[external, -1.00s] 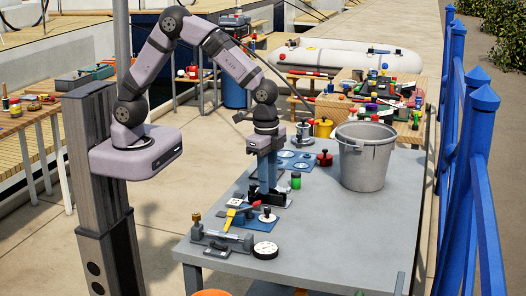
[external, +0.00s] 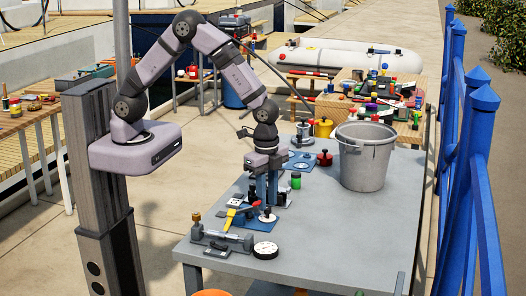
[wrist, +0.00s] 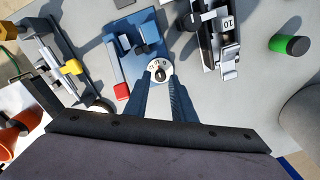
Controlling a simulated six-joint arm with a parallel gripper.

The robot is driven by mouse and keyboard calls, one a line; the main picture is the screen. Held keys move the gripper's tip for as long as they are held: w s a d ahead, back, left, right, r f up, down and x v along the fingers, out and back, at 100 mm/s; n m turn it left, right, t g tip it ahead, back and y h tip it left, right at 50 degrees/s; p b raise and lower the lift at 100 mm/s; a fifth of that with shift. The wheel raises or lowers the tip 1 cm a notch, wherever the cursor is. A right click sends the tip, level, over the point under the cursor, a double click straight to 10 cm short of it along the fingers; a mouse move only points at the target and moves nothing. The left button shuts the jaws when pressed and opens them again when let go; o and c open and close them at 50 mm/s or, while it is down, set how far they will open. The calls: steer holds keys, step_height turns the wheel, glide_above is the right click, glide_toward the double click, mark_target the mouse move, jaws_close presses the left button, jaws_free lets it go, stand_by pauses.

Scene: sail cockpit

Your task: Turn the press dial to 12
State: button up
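The press dial (wrist: 159,70) is a small white disc with dark numbers and a dark centre knob, at the near end of the blue press base (wrist: 139,44) in the wrist view. A red-ended lever (wrist: 121,90) lies at its left. The dial's numbers are too small to read surely. My gripper (wrist: 158,82) is open, its two blue-grey fingers apart with the dial showing between and just beyond their tips. I cannot tell whether they touch it. In the external view my gripper (external: 267,203) points down just above the dial (external: 266,215).
A clamp-like device marked 10 (wrist: 228,22) stands right of the press, with a green-capped cylinder (wrist: 290,45) farther right. A round gauge (external: 265,250) and a grey bucket (external: 365,160) share the table. The front right is clear.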

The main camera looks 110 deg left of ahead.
steer(key=shift+f, duration=0.85)
jaws_close()
steer(key=shift+n, duration=0.3)
steer(key=n, duration=0.3)
steer(key=shift+w+a+n, duration=0.1)
steer(key=shift+n, duration=2.2)
